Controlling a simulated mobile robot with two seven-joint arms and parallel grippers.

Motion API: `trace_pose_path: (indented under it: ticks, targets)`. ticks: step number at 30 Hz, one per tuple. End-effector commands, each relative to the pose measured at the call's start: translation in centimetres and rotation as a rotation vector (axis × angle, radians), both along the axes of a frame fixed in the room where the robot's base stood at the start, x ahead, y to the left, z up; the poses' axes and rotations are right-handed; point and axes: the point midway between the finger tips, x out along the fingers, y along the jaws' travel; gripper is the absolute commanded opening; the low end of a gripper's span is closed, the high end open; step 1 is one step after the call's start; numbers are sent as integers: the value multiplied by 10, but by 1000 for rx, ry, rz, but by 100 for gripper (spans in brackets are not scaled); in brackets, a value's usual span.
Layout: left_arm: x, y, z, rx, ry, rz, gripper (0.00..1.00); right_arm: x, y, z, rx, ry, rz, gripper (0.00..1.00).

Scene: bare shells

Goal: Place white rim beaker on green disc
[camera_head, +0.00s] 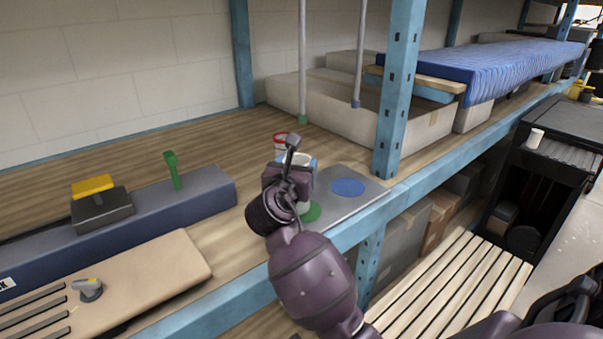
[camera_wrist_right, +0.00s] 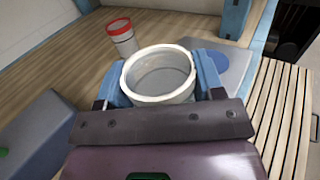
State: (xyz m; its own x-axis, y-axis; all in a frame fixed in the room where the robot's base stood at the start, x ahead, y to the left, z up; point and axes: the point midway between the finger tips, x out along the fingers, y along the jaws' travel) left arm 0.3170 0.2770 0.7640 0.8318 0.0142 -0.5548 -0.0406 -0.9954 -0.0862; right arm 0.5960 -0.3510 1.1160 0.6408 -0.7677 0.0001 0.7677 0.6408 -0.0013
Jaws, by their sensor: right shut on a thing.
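The white rim beaker (camera_wrist_right: 158,75) is upright between the blue fingers of my right gripper (camera_wrist_right: 165,85) in the right wrist view, and the gripper is shut on it. In the head view my right gripper (camera_head: 297,180) hides most of the beaker. The green disc (camera_head: 312,211) lies on a grey plate (camera_head: 359,206) and is partly hidden by the gripper and beaker. I cannot tell whether the beaker touches the disc. My left gripper is not in view.
A red-rimmed beaker (camera_head: 280,141) stands just behind the gripper; it also shows in the right wrist view (camera_wrist_right: 121,36). A blue disc (camera_head: 347,187) on the plate is bare. A blue shelf post (camera_head: 399,90) rises behind the plate. A dark block (camera_head: 150,215) lies left.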

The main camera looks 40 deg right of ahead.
Motion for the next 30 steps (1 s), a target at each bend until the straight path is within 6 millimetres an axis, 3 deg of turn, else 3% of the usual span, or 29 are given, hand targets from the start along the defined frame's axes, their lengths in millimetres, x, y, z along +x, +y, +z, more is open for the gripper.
trace_pose_path:
  ticks: [3, 9, 19, 30]
  targets:
    - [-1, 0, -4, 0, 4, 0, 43, 14, -17, 0, -1, 0, -1, 25]
    - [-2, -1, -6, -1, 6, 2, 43, 24, -29, 0, 0, 0, 0, 25]
    - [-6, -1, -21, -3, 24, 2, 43, 25, -30, -35, 1, 6, 0, 25]
    - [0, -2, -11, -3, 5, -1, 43, 24, -29, -36, 0, 1, 0, 25]
